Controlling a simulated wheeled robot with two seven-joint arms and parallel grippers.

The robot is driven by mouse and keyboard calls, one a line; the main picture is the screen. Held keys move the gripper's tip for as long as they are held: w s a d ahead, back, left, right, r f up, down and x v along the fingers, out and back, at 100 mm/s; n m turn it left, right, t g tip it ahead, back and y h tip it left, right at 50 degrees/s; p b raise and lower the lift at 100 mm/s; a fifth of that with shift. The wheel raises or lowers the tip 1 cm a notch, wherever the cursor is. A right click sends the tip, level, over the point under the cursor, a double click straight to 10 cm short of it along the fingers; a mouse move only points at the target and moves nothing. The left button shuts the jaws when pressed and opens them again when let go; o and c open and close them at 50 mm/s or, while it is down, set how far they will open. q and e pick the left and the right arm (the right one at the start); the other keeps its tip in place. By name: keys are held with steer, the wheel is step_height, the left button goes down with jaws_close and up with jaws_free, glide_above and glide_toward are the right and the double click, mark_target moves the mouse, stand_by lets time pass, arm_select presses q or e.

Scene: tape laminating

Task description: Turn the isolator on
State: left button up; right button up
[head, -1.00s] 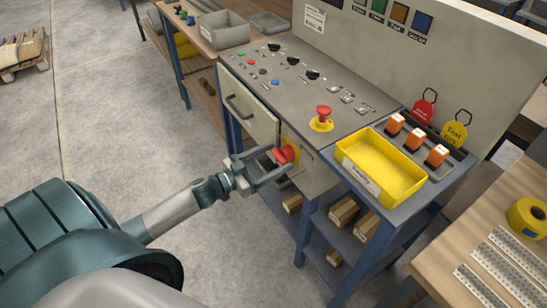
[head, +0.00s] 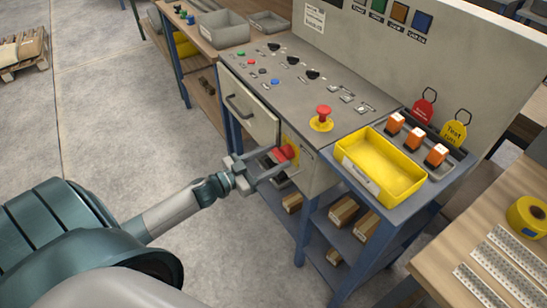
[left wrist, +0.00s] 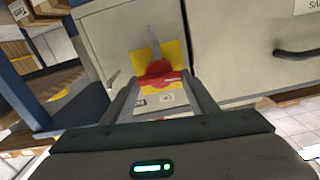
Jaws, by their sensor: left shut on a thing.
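The isolator is a red rotary handle (head: 286,153) on a yellow plate (head: 292,142), on the front of the grey control desk. My left gripper (head: 281,162) reaches it from the left, with its fingers around the red handle and shut on it. In the left wrist view the red handle (left wrist: 159,73) sits between the two fingertips (left wrist: 160,84), with the yellow plate (left wrist: 176,52) behind it. The fingers partly hide the handle, and I cannot read its on or off marking. My right gripper is not in view.
A red emergency stop button (head: 323,112) stands on the desk top (head: 290,85). A yellow tray (head: 415,186) and several orange-topped items (head: 415,140) lie on the blue side stand. Shelves with cardboard boxes (head: 343,211) are below.

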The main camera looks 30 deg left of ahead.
arm_select(q)
steer(key=m, duration=0.3)
steer(key=shift+d+m, duration=0.1)
steer(key=shift+m, duration=1.6)
steer(key=m, duration=0.4)
steer(key=shift+d+f+m+b, duration=0.1)
steer(key=shift+f+m+b, duration=0.05)
steer(key=shift+m+b, duration=0.2)
steer(key=m+b, duration=0.1)
steer(key=m, duration=0.5)
steer(key=shift+s+f+b, duration=0.1)
steer(key=shift+b, duration=0.2)
steer(key=o, duration=1.1)
steer(key=shift+c, duration=0.2)
steer(key=o, duration=0.4)
steer(key=shift+o, duration=0.2)
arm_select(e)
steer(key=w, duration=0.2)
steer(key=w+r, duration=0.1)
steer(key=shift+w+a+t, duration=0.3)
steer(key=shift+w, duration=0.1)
